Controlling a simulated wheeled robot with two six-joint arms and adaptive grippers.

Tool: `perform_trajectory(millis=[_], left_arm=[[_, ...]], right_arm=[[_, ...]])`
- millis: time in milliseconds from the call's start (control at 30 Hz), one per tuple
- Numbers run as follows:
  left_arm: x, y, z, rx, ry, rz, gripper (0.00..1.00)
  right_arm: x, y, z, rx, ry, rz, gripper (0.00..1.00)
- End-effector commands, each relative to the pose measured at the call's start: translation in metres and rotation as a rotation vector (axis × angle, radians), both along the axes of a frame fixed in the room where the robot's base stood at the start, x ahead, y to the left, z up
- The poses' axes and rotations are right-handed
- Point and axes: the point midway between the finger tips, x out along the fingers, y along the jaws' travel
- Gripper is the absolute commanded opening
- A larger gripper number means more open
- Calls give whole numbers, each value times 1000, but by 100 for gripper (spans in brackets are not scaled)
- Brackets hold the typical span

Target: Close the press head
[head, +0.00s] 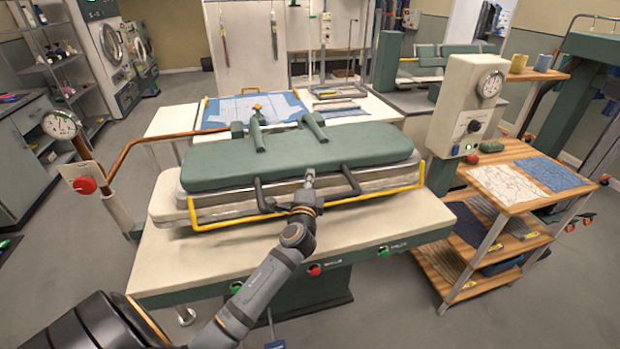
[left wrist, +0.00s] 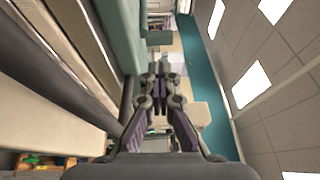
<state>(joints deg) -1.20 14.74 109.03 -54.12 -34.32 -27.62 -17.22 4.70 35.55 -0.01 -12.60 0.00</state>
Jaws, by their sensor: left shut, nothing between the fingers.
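The press head (head: 290,157), a long green padded slab, lies level over the pale lower bed (head: 172,208), with a metallic layer between. It looks down on the bed; any thin gap is too small to tell. A dark handle bar (head: 350,180) with bent arms sticks out from its front. My left gripper (head: 309,180) is at the middle of the head's front edge, between the handle's arms. Its fingers are shut and empty, also in the left wrist view (left wrist: 158,75); contact with the handle is unclear. My right gripper is not in view.
A yellow guard rail (head: 205,226) runs round the press's front. Green and red buttons (head: 314,270) line the table edge. A gauge box (head: 468,100) stands to the right, beside a wooden trolley (head: 520,155) with folded cloths. A copper pipe and gauge (head: 60,124) are on the left.

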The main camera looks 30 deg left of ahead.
Motion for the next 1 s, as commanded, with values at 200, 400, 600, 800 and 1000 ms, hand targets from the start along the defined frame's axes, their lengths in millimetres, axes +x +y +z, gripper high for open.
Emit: perform_trajectory(millis=[200,400,600,800,1000], left_arm=[[0,0,0,0,0,0,19],[0,0,0,0,0,0,45],[0,0,0,0,0,0,45],[-11,-6,-2,-2,2,-1,45],[-53,-27,-5,-5,3,0,45]], right_arm=[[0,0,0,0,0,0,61],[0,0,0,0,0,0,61],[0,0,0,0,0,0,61],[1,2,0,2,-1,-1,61],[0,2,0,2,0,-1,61]])
